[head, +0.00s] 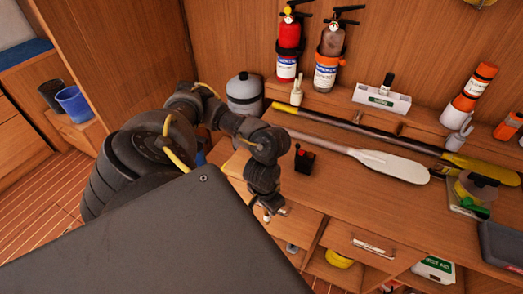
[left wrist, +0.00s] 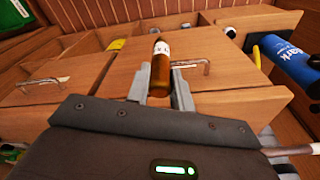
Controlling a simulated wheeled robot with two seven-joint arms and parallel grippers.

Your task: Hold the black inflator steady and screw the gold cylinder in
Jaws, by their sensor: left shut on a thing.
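A small gold-brown cylinder (left wrist: 160,62) with a white label stands between the fingers of my left gripper (left wrist: 160,88) in the left wrist view. In the head view my left gripper (head: 268,211) points down in front of the counter's front edge, above the drawers. A small black device with red on top (head: 304,161), which looks like the inflator, sits on the counter behind and to the right of the gripper, apart from it. My right gripper is in neither view.
A grey bottle (head: 245,94), paddles (head: 385,165) and a white case (head: 381,100) lie along the counter. Two extinguishers (head: 289,45) hang on the back wall. Drawers (head: 358,240) are below the counter edge.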

